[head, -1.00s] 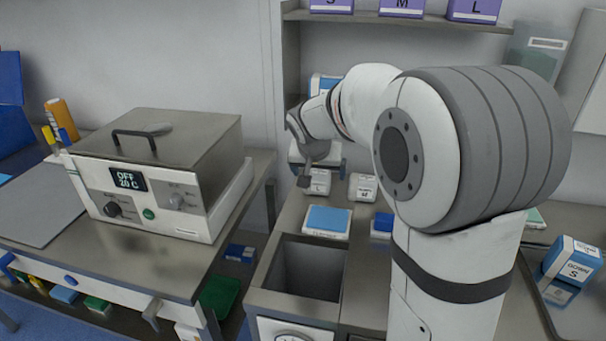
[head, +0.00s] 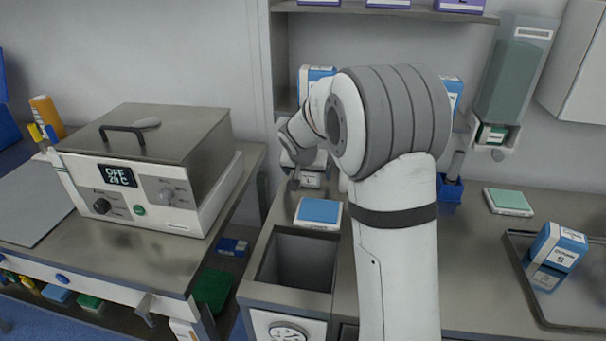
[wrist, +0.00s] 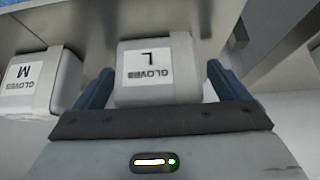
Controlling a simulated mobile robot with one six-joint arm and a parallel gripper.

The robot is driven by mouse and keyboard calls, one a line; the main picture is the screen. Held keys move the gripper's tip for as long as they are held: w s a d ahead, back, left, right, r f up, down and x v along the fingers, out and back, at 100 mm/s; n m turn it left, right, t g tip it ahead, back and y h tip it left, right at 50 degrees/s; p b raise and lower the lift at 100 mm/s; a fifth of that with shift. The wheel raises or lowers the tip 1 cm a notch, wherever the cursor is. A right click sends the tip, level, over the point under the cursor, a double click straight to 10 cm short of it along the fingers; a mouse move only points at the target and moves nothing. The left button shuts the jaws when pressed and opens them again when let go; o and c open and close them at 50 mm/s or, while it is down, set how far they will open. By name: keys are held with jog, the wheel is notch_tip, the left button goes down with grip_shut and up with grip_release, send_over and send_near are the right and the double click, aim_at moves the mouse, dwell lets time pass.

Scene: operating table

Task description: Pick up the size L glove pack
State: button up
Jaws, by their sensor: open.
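The size L glove pack (wrist: 155,75) is a white pack with a "GLOVES L" label, upside down in the wrist view. My gripper (wrist: 160,84) is open, with one blue finger on each side of this pack and gaps visible beside it. Whether a finger touches it I cannot tell. In the head view the L pack (head: 312,181) stands on the counter at the back, partly covered by my gripper (head: 296,181). The size M glove pack (wrist: 40,82) stands to its left in the wrist view; my arm mostly hides it in the head view.
A metal bath (head: 150,165) stands on the left table. A tray (head: 535,300) with a blue box (head: 556,247) lies on the right. A shelf (head: 390,12) hangs above.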

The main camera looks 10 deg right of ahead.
jog(key=shift+c, duration=0.4)
jog(key=c, duration=1)
jog(key=shift+o, duration=0.2)
jog(key=shift+r, duration=0.1)
